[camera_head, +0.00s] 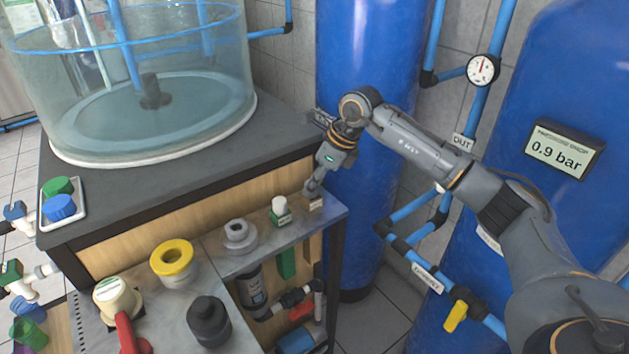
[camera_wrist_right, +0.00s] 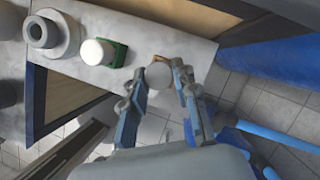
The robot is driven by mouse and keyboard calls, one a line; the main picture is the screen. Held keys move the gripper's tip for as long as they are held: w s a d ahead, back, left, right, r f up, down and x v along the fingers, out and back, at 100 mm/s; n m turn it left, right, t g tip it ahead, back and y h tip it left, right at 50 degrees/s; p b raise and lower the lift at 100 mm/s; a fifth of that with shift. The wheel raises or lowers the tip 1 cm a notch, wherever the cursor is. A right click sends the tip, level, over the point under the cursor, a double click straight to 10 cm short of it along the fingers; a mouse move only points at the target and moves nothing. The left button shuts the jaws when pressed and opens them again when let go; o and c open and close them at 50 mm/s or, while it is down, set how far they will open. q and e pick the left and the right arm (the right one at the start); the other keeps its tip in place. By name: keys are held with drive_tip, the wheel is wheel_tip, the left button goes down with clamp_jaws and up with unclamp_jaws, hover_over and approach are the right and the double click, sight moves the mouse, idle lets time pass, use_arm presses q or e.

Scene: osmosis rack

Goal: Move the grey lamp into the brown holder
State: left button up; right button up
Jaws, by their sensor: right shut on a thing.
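My right gripper (camera_head: 313,187) is over the front right corner of the grey bench, pointing down. In the right wrist view, its fingers (camera_wrist_right: 160,82) are closed around a round, pale grey lamp (camera_wrist_right: 158,73). The small brown holder (camera_head: 313,204) stands at the bench's right end, directly below the fingertips. A bit of brown also shows beside the lamp in the wrist view. The fingers hide most of the lamp and holder, so I cannot tell whether the lamp is seated in it or just above. My left gripper is not in view.
A green holder with a white lamp (camera_head: 280,210) stands just left of the brown holder. A grey stepped fitting (camera_head: 239,236) and a yellow ring (camera_head: 172,258) are further left. A blue tank (camera_head: 355,120) rises close behind the right arm. The bench edge (camera_head: 337,215) is near.

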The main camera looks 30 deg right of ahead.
drive_tip(key=shift+f, duration=0.3)
drive_tip(key=o, duration=1.3)
drive_tip(key=shift+r, duration=0.1)
wheel_tip(320, 180, up, 8)
drive_tip(key=p, duration=0.5)
